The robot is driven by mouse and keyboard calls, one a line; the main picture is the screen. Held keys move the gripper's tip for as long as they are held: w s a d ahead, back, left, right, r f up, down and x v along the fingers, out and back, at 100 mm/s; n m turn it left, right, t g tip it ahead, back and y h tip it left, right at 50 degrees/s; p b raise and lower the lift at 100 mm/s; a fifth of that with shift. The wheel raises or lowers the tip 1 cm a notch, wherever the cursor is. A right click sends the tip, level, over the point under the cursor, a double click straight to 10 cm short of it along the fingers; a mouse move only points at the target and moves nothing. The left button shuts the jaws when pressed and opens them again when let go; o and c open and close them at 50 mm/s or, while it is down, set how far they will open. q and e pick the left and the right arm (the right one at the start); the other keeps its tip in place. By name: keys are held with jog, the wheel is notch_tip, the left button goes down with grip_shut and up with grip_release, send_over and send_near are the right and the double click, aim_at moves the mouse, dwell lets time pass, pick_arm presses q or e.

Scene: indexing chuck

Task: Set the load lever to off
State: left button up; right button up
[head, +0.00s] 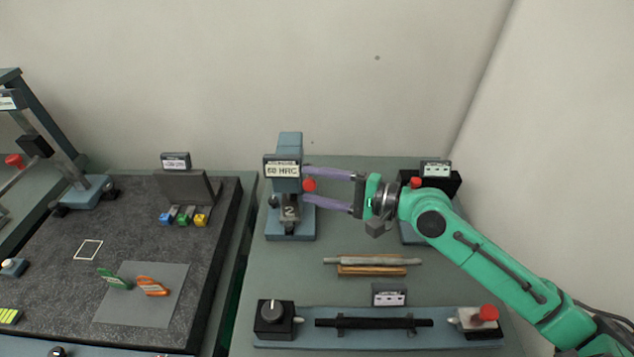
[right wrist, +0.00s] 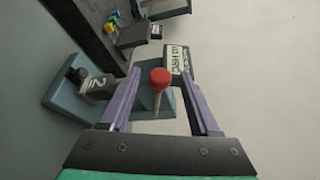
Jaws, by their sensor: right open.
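The blue-grey hardness tester (head: 289,143) stands at the back of the right bench, with a display reading 60 HRC. Its load lever is a pale rod ending in a red ball knob (head: 309,185), which sticks out on the tester's right side. My right gripper (head: 307,187) is open, with its purple fingers pointing left at the tester, one above and one below the knob. In the right wrist view the red knob (right wrist: 160,77) and its rod lie between the two spread fingers, with a gap on each side. My left gripper is not in view.
In front lie a grey rod on a wooden rest (head: 372,265) and a blue-grey base (head: 380,334) with a black dial box (head: 275,319) and a red knob (head: 488,313). A dark box (head: 445,182) stands behind my right arm. A dark stone plate (head: 135,235) is at left.

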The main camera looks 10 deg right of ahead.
jog(key=shift+s, duration=0.1)
grip_shut()
dwell(1.2)
